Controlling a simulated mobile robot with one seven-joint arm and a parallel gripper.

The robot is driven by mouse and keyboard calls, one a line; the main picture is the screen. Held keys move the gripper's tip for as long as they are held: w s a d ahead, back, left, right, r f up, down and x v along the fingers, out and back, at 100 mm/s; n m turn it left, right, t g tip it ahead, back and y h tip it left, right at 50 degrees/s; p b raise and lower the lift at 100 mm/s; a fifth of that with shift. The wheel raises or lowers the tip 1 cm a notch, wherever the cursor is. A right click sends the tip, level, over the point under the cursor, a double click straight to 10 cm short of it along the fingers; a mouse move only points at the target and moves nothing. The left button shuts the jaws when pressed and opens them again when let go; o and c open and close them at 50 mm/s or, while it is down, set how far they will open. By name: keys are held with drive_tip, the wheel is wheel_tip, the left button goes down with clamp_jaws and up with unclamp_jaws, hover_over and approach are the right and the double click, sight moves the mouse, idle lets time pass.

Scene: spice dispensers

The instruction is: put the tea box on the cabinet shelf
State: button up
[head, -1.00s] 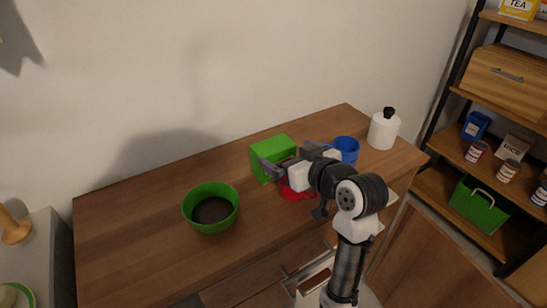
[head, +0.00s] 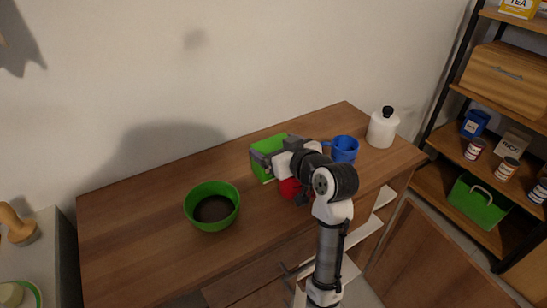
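A yellow box marked TEA (head: 518,8) stands on the top shelf of the dark-framed rack, cut by the upper right picture edge. A plain green box (head: 264,170) stands on the wooden cabinet top (head: 150,205); no label shows on it. My gripper (head: 268,156) is at the green box, and its fingers overlap the box's front. I cannot tell whether they grip it. The cabinet's right side has open compartments with pale shelves (head: 384,197); my arm hides part of them.
A red item (head: 289,188) is half hidden below my gripper. A blue mug (head: 344,149) and white jar (head: 382,128) stand to the right, a green bowl (head: 211,207) to the left. The rack holds a wooden bread box (head: 506,77), cans and a green crate (head: 478,202).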

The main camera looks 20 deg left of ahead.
drive_tip(key=shift+c, duration=0.6)
drive_tip(key=shift+r, duration=0.15)
